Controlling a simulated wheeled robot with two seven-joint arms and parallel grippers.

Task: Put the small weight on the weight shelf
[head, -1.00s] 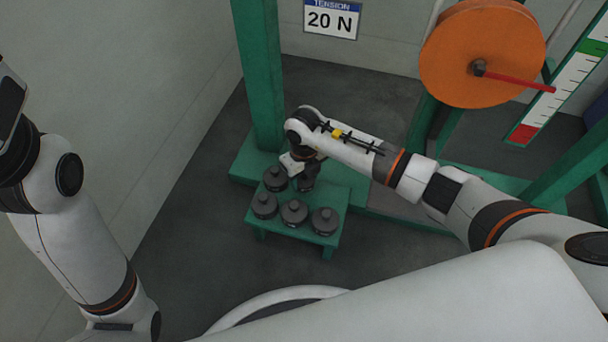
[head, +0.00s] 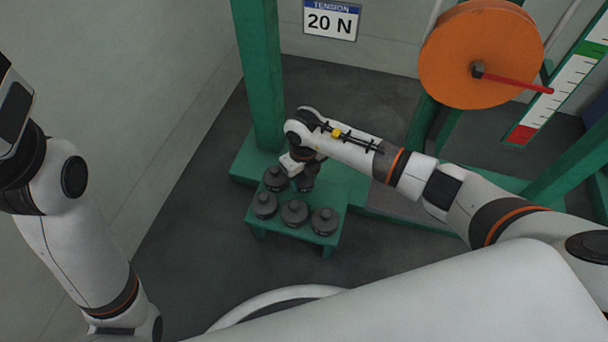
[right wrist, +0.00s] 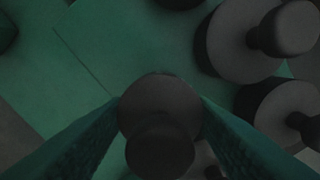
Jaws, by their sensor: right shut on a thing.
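The weight shelf (head: 293,236) is a low green table with several dark round weights (head: 294,212) on its top. My right gripper (head: 303,180) is over the back right part of the shelf, partly hidden by its own wrist. In the right wrist view its two fingers close on the knob of a small dark weight (right wrist: 158,120). The weight is at or just above the green top; I cannot tell whether it touches. Other weights stand close beside it. Of my left arm only links show at the left edge; its gripper is not visible.
A green post (head: 260,75) rises just behind the shelf. An orange wheel (head: 480,55) with a red pointer stands at the upper right, beside a scale (head: 565,90) with a red and a green zone. A "20 N" sign (head: 331,20) hangs on the wall. The floor left of the shelf is clear.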

